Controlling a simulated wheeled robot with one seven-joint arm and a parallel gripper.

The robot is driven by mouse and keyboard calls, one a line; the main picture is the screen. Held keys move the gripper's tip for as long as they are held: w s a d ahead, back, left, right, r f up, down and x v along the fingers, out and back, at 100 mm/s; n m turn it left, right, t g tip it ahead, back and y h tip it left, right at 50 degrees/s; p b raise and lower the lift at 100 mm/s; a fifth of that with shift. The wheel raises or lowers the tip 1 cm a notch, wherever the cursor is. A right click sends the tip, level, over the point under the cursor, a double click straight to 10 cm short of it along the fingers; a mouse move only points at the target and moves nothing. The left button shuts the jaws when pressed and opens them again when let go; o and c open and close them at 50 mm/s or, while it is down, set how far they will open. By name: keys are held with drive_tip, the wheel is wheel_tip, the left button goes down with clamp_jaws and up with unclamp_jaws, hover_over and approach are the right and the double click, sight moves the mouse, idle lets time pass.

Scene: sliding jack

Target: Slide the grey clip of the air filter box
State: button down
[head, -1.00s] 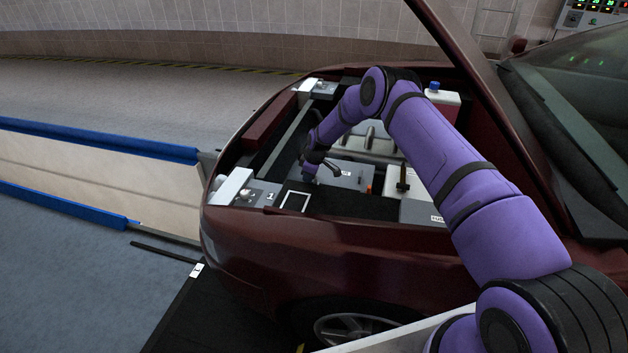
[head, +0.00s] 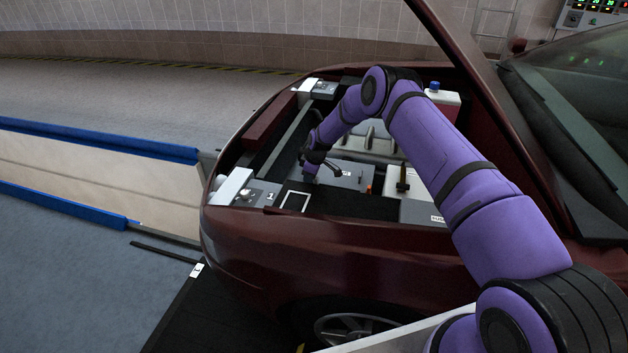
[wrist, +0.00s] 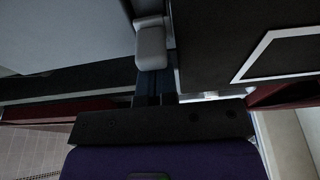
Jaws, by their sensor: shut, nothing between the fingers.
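The air filter box (head: 345,177) looks like the grey box in the engine bay, under my arm. In the wrist view a small light grey block, which looks like the grey clip (wrist: 151,43), stands at the edge of a dark grey surface. My gripper (wrist: 156,88) points at it with its dark fingers shut and nothing held between them. The fingertips are right at the block's near end; I cannot tell whether they touch it. In the head view my gripper (head: 309,172) is low over the box's left end, and the clip is hidden or too small to make out.
The dark red car's front edge (head: 225,185) and raised hood (head: 470,70) surround the bay. A white-framed square (head: 295,201) lies near my gripper. A black T-shaped handle (head: 402,178) stands to the right. A blue-capped white reservoir (head: 440,100) is at the back.

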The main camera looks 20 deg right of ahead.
drive_tip(key=shift+s+d, duration=0.1)
drive_tip(key=shift+d, duration=0.15)
drive_tip(key=shift+s+d, duration=0.2)
drive_tip(key=shift+d, duration=0.2)
drive_tip(key=a+v, duration=0.1)
drive_tip(key=v, duration=0.5)
drive_tip(key=shift+w+a+r, duration=0.4)
drive_tip(key=shift+w+r, duration=0.05)
drive_tip(key=shift+r, duration=0.15)
